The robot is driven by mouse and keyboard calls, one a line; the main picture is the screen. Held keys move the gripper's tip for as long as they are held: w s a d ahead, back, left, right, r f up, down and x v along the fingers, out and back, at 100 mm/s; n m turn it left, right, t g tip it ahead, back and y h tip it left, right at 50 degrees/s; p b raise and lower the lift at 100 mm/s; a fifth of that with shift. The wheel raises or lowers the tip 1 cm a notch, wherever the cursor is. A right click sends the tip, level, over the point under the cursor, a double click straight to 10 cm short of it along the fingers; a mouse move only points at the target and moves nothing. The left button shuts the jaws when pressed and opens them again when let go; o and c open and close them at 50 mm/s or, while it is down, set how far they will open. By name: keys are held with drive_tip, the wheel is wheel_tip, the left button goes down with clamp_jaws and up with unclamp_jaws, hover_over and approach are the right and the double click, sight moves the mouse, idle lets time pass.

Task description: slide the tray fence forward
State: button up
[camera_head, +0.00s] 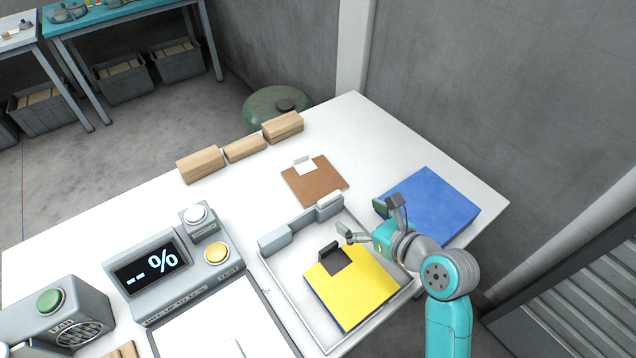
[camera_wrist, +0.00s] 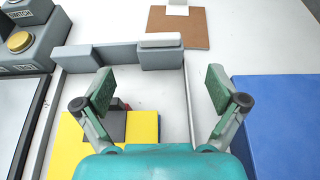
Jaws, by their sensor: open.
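The tray (camera_head: 274,283) is white with a thin raised rim and lies on the white table. Its fence (camera_head: 302,220) is a grey bar with a thicker block at each end, across the tray's far end. In the wrist view the fence (camera_wrist: 115,56) runs across the upper left, its right block topped by a pale strip. My gripper (camera_head: 364,220) is open and empty over the tray, on the near side of the fence. In the wrist view its fingers (camera_wrist: 160,90) are spread wide with a gap to the fence. Height above the tray is unclear.
A yellow pad (camera_head: 355,292) with a dark clip (camera_head: 334,258) lies in the tray. A blue block (camera_head: 436,205) stands right of it. A brown board (camera_head: 316,183) with a white clip lies beyond the fence. A grey console (camera_head: 150,271) stands left; wooden blocks (camera_head: 244,148) line the far edge.

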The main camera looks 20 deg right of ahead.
sight(330, 197)
drive_tip(key=x, duration=1.1)
drive_tip(key=shift+w, duration=0.25)
drive_tip(key=c, duration=1.7)
drive_tip(key=s+d, duration=0.1)
drive_tip(key=s, duration=0.4)
drive_tip(key=s+d, duration=0.1)
drive_tip(key=s, duration=0.2)
drive_tip(key=shift+s+d, duration=0.15)
drive_tip(key=shift+d, duration=0.2)
drive_tip(key=o, duration=1.7)
